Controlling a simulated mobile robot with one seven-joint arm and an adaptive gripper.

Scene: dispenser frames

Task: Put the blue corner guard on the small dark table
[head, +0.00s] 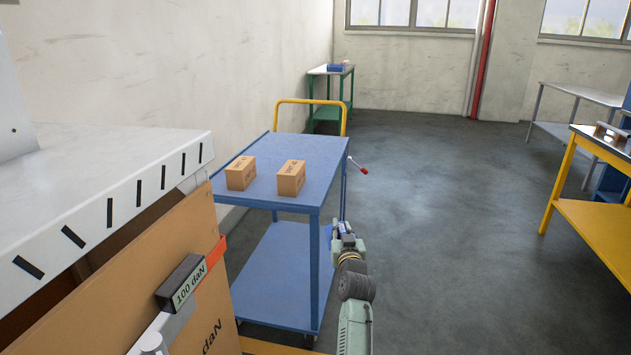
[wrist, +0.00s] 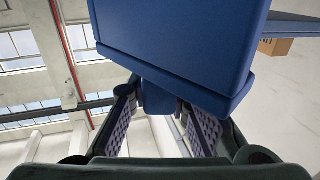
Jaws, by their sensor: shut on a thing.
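My gripper (head: 342,236) is beside the right side of the blue cart in the head view. In the wrist view its two padded fingers (wrist: 158,104) are shut on a narrow part of the blue corner guard (wrist: 175,45). The guard's broad body fills the upper middle of that view, beyond the fingertips. In the head view only a small blue patch shows at the gripper, and the guard's full shape is hidden. I cannot pick out a small dark table with certainty in either view.
The blue cart (head: 318,150) carries two cardboard boxes (head: 241,173), (head: 291,178). A machine with a cardboard panel (head: 110,285) stands at left. A green-framed table (head: 325,112) is far back; a yellow-framed table (head: 598,215) and a grey table (head: 583,92) stand right. The middle floor is clear.

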